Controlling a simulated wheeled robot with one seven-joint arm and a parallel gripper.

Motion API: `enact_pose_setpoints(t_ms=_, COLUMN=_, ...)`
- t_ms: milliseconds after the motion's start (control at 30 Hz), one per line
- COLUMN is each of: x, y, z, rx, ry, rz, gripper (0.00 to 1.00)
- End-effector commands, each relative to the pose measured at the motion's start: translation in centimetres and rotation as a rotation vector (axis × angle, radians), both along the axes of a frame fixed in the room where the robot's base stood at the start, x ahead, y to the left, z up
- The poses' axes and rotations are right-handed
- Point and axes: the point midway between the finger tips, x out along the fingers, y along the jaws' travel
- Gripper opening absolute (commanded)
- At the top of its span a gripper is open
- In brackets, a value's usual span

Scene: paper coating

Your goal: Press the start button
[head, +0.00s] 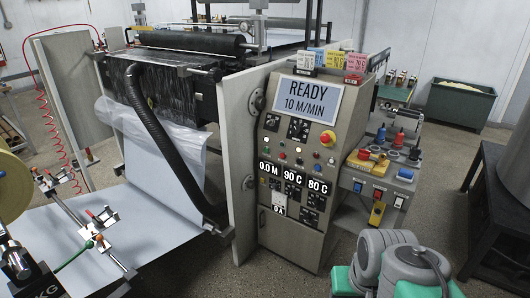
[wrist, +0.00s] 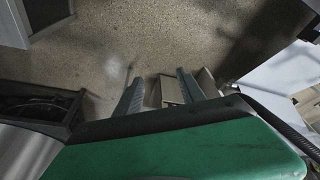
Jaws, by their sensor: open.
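The control panel (head: 298,128) stands in the middle of the head view, on the front of a beige cabinet. Its screen (head: 310,98) reads READY 10 M/MIN. Below are small dark label plates, a row of small buttons or lamps including a green one (head: 282,156), and a red mushroom knob (head: 327,139). Which is the start button is too small to tell. My arm's grey and green end shows at the bottom right, apart from the panel; its fingers are hidden there. In the wrist view my gripper (wrist: 158,75) is open and empty, pointing over the speckled floor.
A side console (head: 372,190) with knobs and switches adjoins the panel's right. A dark table (head: 485,205) stands at far right, a green bin (head: 458,102) behind. The coating machine with a black hose (head: 160,135) and white web fills the left. Floor is open before the cabinet.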

Motion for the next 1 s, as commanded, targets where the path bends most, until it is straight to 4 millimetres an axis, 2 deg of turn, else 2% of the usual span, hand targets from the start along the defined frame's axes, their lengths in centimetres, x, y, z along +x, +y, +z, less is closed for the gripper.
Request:
enact_pose_setpoints(t_ms=67, x=0.0, y=0.0, z=0.0, rx=0.0, ry=0.0, rz=0.0, gripper=0.39)
enact_pose_setpoints(t_ms=533, x=0.0, y=0.0, z=0.0, rx=0.0, ry=0.0, rz=0.0, gripper=0.01)
enact_pose_setpoints(t_ms=1000, x=0.0, y=0.0, z=0.0, rx=0.0, ry=0.0, rz=0.0, gripper=0.0)
